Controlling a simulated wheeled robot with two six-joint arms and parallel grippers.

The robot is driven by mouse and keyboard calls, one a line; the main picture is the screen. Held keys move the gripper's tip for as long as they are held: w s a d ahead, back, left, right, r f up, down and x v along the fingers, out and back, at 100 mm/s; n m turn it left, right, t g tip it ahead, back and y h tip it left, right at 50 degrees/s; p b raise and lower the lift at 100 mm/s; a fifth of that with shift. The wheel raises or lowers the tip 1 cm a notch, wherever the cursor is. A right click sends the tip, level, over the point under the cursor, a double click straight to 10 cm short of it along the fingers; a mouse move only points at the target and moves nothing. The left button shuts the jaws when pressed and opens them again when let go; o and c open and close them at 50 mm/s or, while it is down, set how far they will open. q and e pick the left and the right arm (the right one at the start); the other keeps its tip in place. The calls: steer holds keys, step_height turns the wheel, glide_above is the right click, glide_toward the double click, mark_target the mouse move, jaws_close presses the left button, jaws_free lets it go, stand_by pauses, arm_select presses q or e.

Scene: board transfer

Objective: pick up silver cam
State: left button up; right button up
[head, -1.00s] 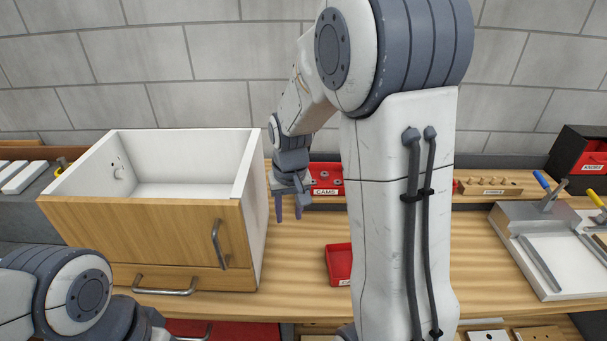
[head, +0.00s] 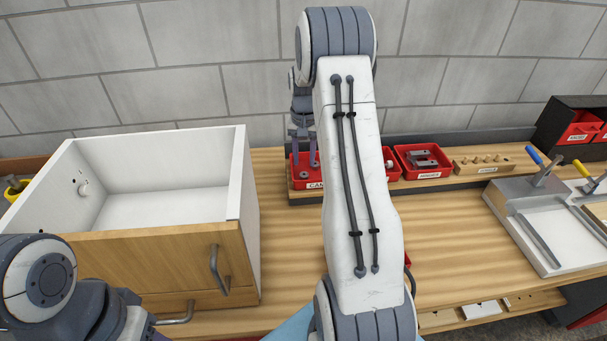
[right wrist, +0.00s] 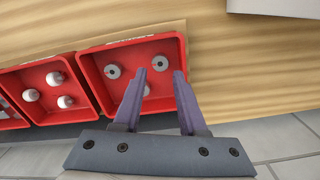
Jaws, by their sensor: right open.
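The red cams bin (head: 299,183) stands at the back of the bench in the head view, its label partly covered by my right arm. In the right wrist view, the bin (right wrist: 176,45) holds silver round cams, one at left (right wrist: 113,71), one at the far middle (right wrist: 160,62) and one near the left finger (right wrist: 146,89). My right gripper (head: 303,146) is open and empty above this bin. Its fingers (right wrist: 160,73) reach over the bin in the right wrist view, with the far middle cam seen between the tips. My left gripper is out of view.
A white-sided cabinet with a wooden front (head: 140,265) stands at left. A red bin of white knob-like parts (right wrist: 48,91) adjoins the cams bin. A hinges bin (head: 423,161) and pegged wooden block (head: 484,163) lie right. The bench middle (head: 285,235) is clear.

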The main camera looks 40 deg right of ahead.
mark_target(304, 174)
step_height(304, 174, down, 5)
steer(key=shift+d+r+p, duration=0.1)
steer(key=shift+p, duration=1)
steer(key=shift+w+f, duration=0.1)
steer(key=shift+f, duration=0.2)
jaws_close()
